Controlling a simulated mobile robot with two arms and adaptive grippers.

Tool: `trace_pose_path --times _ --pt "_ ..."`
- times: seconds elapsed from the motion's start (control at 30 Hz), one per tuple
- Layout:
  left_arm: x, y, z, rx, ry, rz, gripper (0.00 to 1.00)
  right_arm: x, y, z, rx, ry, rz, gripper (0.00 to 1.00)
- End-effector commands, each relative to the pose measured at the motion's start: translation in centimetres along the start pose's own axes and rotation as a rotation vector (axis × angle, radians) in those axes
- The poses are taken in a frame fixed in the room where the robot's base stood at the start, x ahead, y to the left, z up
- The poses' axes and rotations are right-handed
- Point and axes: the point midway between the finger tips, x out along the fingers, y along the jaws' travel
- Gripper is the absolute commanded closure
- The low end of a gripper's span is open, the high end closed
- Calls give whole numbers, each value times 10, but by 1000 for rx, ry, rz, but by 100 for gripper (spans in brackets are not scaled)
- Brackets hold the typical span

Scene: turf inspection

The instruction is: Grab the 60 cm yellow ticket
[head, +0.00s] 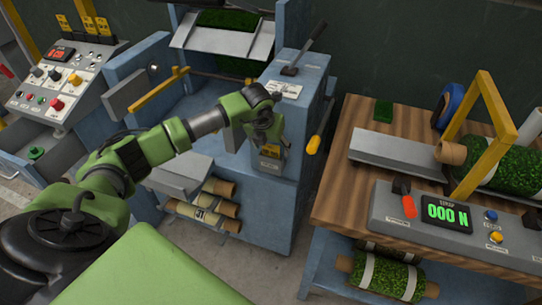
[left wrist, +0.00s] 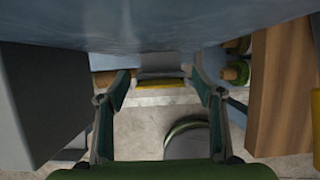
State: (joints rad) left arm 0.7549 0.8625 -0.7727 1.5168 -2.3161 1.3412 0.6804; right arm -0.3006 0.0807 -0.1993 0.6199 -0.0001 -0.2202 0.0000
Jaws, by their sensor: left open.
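A small yellow ticket (head: 270,151) with dark print sits in a grey holder on the front of the blue machine; its print is too small to read. In the left wrist view, a yellow strip (left wrist: 160,85) shows ahead between the fingers, apart from both. My left gripper (head: 265,128) is open and empty, right above the ticket in the head view, partly covering the holder. In the left wrist view, its two fingers (left wrist: 160,92) are spread wide. Other yellow tags (head: 63,22) stand above the left control console. My right gripper is not in view.
The blue machine (head: 268,205) has a lever on top and a yellow handle (head: 314,144) on its right side. A wooden bench (head: 335,190) with a force display (head: 446,212) stands to the right. Open floor lies between them.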

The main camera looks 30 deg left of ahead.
Motion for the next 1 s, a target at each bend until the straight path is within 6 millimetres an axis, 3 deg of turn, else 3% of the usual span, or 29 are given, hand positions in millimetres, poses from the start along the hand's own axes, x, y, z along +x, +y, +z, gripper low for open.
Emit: trace_pose_path --times 0.03,0.13,0.57,1.0 --pt "0 0 0 0 0 0 47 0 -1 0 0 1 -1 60" --pt "0 0 0 0 0 0 70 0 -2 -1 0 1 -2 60" --pt "-6 0 4 -1 -3 -2 70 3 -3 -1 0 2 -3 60" --pt "-79 0 34 0 -4 -2 70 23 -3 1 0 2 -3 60"
